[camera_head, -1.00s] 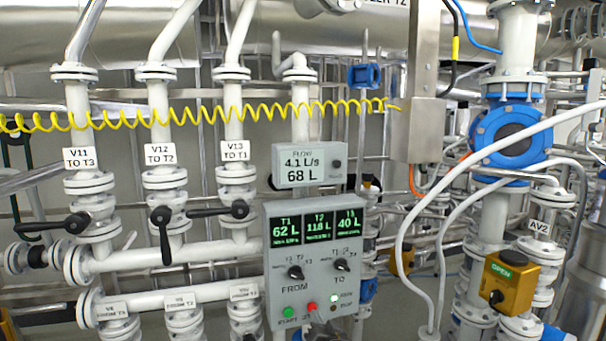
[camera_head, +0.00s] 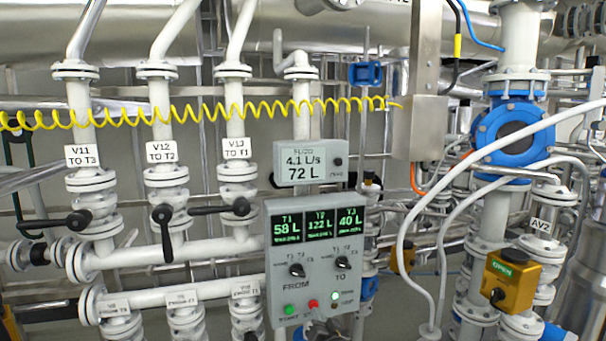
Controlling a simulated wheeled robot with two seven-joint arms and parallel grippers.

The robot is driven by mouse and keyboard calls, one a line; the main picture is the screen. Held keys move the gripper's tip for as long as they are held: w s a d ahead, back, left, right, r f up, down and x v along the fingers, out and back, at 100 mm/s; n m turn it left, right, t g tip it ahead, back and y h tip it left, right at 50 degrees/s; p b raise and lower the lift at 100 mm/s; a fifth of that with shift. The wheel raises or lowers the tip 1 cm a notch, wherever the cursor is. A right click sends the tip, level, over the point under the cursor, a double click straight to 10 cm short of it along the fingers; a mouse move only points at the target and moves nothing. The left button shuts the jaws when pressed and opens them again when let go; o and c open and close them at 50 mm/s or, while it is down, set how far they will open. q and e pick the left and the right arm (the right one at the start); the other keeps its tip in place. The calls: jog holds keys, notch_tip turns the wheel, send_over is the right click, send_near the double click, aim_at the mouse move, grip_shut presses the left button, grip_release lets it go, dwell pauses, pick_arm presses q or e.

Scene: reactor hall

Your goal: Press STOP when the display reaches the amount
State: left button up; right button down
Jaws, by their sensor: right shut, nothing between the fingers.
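The flow display (camera_head: 310,163) reads 4.1 L/s and 72 L. Below it is the grey control panel (camera_head: 283,274) with three green tank readouts (camera_head: 317,226): T1 58 L, T2 122 L, T3 40 L. Two black knobs sit under them, the FROM knob (camera_head: 297,270) and the TO knob (camera_head: 343,262). At the panel's lower edge are a green START button (camera_head: 289,310) and a red STOP button (camera_head: 313,304). My right gripper (camera_head: 318,318) is shut and empty, just below the STOP button; contact cannot be told. My left gripper is not in view.
White pipes with valves labelled V11 (camera_head: 83,155), V12 and V13 stand left, with black lever handles. A yellow coiled hose (camera_head: 200,113) crosses in front of them. White hoses (camera_head: 440,215) and a yellow actuator marked OPEN (camera_head: 510,281) are at right.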

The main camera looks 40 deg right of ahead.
jog(key=shift+w, duration=0.1)
jog(key=p+v, duration=0.3)
jog(key=v, duration=0.2)
jog(key=shift+s+a+p, duration=0.15)
jog(key=shift+s+p, duration=0.2)
jog(key=shift+p, duration=0.05)
dwell(0.4)
dwell(0.4)
